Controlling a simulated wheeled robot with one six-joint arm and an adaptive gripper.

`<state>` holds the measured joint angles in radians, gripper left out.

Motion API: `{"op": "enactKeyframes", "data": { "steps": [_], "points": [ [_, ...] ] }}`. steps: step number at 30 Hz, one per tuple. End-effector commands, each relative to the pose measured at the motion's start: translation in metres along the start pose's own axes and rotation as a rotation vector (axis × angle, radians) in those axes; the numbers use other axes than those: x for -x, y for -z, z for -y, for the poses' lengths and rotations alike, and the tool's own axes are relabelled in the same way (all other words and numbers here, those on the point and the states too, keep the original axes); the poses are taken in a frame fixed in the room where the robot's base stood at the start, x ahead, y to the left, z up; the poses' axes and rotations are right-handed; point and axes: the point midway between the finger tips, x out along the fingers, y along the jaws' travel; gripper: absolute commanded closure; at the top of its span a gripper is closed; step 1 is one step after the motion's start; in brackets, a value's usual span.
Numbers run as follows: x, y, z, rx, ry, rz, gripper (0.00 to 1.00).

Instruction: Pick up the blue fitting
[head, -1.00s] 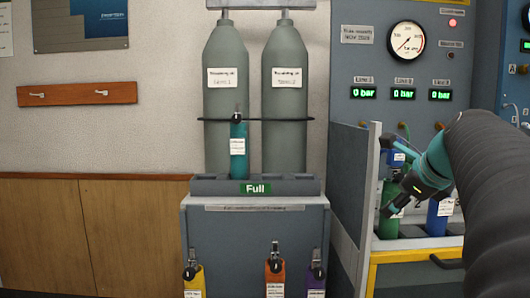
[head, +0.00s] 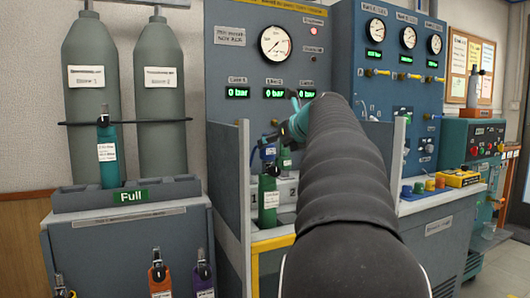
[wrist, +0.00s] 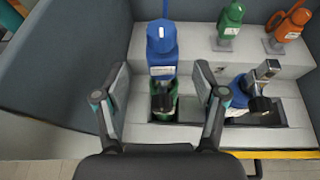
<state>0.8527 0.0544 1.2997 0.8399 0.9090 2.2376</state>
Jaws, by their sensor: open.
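The blue fitting (wrist: 162,42), with a white label, shows in the wrist view just beyond the dark valve top of a green cylinder (wrist: 162,108). I cannot tell whether they touch. In the head view the blue fitting (head: 268,152) shows above the green cylinder (head: 268,200), partly covered by my arm. My gripper (wrist: 160,92) is open and empty; its two fingers stand left and right of the line of the fitting and cylinder, apart from both. In the head view my forearm hides most of the gripper.
A green fitting (wrist: 230,20) and an orange fitting (wrist: 290,22) sit on the raised grey step to the right. A blue cylinder with a metal valve (wrist: 245,90) stands right of my fingers. A grey side panel (wrist: 75,60) closes the bay's left side.

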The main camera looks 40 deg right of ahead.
Motion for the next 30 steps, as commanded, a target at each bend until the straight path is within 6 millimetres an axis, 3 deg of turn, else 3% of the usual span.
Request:
{"op": "enactKeyframes", "data": {
  "steps": [8, 18, 25, 30],
  "points": [
    [-0.015, 0.001, 0.000, 0.001, -0.002, -0.001, 0.29],
    [-0.057, 0.001, 0.003, 0.002, 0.000, -0.001, 0.29],
    [-0.058, 0.001, 0.003, 0.002, 0.001, -0.001, 0.29],
    [-0.058, 0.001, 0.003, 0.002, 0.000, -0.001, 0.72]
  ]
}}
